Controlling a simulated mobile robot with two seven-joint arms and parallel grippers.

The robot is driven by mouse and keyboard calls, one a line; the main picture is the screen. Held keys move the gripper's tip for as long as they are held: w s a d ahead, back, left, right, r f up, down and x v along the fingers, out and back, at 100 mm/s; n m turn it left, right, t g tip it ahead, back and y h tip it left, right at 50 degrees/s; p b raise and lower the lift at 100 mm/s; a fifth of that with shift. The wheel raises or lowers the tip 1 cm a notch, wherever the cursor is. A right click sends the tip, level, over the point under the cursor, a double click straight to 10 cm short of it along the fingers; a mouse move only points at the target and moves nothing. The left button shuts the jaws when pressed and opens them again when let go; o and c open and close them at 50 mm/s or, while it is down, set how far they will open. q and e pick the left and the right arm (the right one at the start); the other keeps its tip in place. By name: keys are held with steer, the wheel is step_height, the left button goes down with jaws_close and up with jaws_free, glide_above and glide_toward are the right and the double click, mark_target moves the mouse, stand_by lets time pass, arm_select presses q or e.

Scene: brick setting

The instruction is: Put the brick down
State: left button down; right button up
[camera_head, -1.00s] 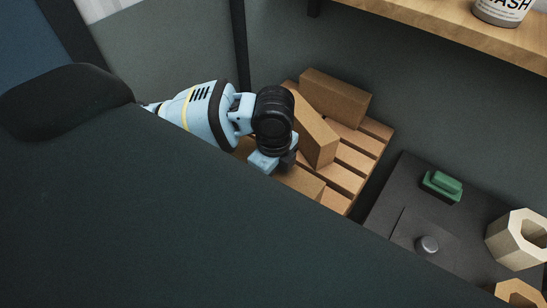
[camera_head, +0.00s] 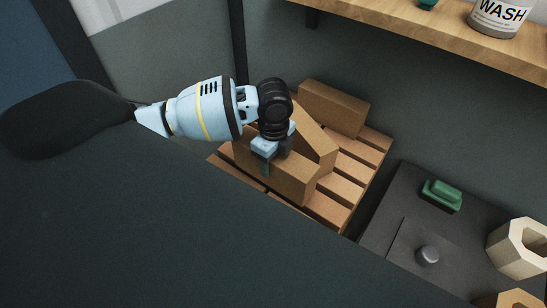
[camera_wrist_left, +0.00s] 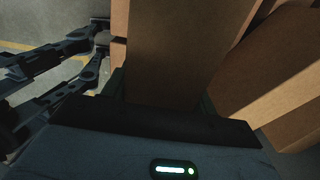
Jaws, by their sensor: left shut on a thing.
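My left gripper (camera_head: 274,160) is shut on a tan brick (camera_head: 291,184), with one finger on its front face. The brick is on edge over the wooden pallet (camera_head: 346,188); I cannot tell whether its underside touches the slats. In the left wrist view the held brick (camera_wrist_left: 175,50) runs up from between the fingers. A second brick (camera_head: 316,138) is close behind it, and a third brick (camera_head: 334,107) stands at the pallet's back. My arm hides part of the second brick. My right gripper is not in view.
A dark surface right of the pallet holds a green object (camera_head: 441,195), a grey knob (camera_head: 428,255) and a pale hexagonal ring (camera_head: 517,247). Bare slats show at the pallet's right.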

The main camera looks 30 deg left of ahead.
arm_select(q)
steer(key=shift+f, duration=0.95)
steer(key=shift+f, duration=0.15)
steer(key=shift+c, duration=2.2)
jaws_free()
steer(key=shift+f, duration=0.15)
step_height(320, 180, up, 12)
steer(key=shift+s+r, duration=0.1)
steer(key=shift+r, duration=0.05)
